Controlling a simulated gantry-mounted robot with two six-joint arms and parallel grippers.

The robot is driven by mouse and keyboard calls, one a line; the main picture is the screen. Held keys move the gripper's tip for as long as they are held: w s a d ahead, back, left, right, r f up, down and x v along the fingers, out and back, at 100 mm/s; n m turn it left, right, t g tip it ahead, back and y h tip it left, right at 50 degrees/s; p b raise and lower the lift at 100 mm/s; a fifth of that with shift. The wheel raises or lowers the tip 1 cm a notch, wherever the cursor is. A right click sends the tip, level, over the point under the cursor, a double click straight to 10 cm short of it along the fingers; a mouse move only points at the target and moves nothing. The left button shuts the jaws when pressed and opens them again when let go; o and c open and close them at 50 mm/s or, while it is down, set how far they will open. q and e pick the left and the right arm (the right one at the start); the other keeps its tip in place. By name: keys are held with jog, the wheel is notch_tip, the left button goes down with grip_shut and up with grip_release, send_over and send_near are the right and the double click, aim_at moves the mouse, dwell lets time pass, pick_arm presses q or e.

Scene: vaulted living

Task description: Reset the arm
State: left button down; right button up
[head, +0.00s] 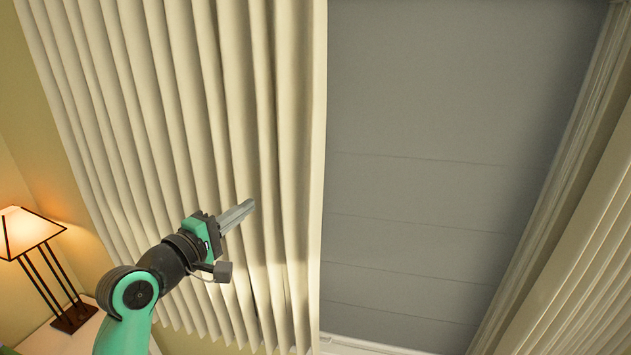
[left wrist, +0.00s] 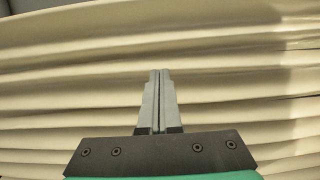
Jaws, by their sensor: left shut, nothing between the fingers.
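My left gripper (head: 249,206) is raised in the head view, pointing up and to the right in front of the cream curtain (head: 165,120). Its two grey fingers are closed together with nothing between them. The left wrist view shows the same fingers (left wrist: 160,74) side by side, with curtain folds filling the background. I cannot tell whether the fingertips touch the curtain. My right gripper is in neither view.
A grey panelled blind (head: 430,170) covers the window to the right of the curtain. Another pale curtain (head: 580,230) hangs at the far right. A lit table lamp (head: 24,231) stands at the left on a white surface (head: 75,339).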

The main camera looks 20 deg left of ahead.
pick_arm(q)
jog(key=s+d+r+m+t+h+p, duration=0.3)
jog(key=s+d+r+m, duration=0.35)
jog(key=d+r, duration=0.7)
jog(key=s+a+r+m+t+y, duration=0.1)
jog(key=s+r+m+t+y, duration=0.1)
jog(key=s+r+m, duration=0.3)
jog(key=s+a+r+m+t+y, duration=0.1)
jog(key=s+r+m+t, duration=0.3)
jog(key=s, duration=0.8)
jog(key=shift+s+a+r+m+t+y, duration=0.35)
jog(key=shift+r+m+y, duration=0.3)
jog(key=shift+r, duration=0.7)
